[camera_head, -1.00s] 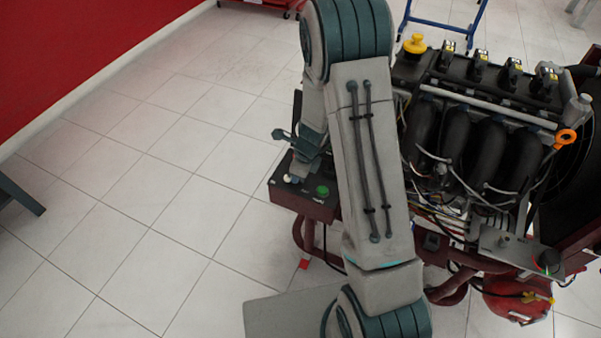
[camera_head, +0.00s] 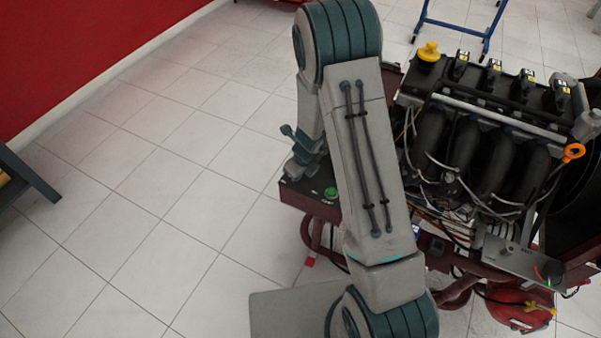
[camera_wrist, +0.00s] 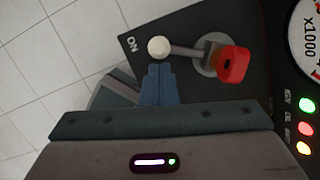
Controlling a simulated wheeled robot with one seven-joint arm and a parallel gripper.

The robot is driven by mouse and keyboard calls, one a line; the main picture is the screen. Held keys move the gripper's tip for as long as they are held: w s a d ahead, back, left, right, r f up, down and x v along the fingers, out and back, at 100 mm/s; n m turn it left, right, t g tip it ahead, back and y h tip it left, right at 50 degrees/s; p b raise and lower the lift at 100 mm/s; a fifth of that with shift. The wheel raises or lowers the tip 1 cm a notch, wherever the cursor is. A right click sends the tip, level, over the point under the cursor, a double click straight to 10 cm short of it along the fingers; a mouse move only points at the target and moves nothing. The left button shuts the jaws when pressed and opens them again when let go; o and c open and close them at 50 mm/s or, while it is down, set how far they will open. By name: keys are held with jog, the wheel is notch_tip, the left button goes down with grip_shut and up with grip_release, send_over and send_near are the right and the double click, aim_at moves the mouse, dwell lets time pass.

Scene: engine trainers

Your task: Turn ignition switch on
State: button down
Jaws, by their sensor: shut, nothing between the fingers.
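The ignition switch (camera_wrist: 210,52) shows in the wrist view on a black control panel (camera_wrist: 188,88). A grey bar runs left from the base towards a white ball (camera_wrist: 158,47), close to the word ON. My gripper (camera_wrist: 158,68) is shut and empty, its blue fingertips just below the white ball; I cannot tell whether they touch it. In the head view my gripper is over the panel box (camera_head: 312,203), and the switch is hidden there.
A green button (camera_head: 331,192) is on the panel box in the head view. The engine trainer (camera_head: 480,140) stands right of my arm. In the wrist view a round gauge (camera_wrist: 308,40) and several lit lamps (camera_wrist: 307,105) lie to the right. Tiled floor (camera_head: 150,200) is free at left.

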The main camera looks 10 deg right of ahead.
jog(key=shift+w, duration=0.1)
dwell(0.3)
jog(key=shift+r, duration=0.15)
jog(key=shift+r+p, duration=0.6)
jog(key=shift+p, duration=0.05)
jog(key=p+v, duration=0.7)
jog(key=v, duration=0.1)
jog(key=shift+r, duration=0.25)
jog(key=shift+d, duration=0.1)
jog(key=s+a+r+n+y, duration=0.1)
jog(key=s+r+n, duration=0.3)
jog(key=r+n, duration=0.45)
jog(key=s+a+r+n, duration=0.1)
jog(key=s+r+n, duration=0.2)
jog(key=r+n, duration=0.55)
jog(key=s+d+r+n+h, duration=0.1)
jog(key=s+d+r+n, duration=0.2)
jog(key=s+r+n, duration=0.2)
jog(key=s+d+r+n+h, duration=0.1)
jog(key=s+d+r+n, duration=0.2)
jog(key=s+r+n, duration=0.3)
jog(key=s, duration=0.4)
jog(key=shift+d+r+n+t+h, duration=0.3)
jog(key=shift+d+r+t+h, duration=0.05)
jog(key=shift+d+t+h, duration=0.05)
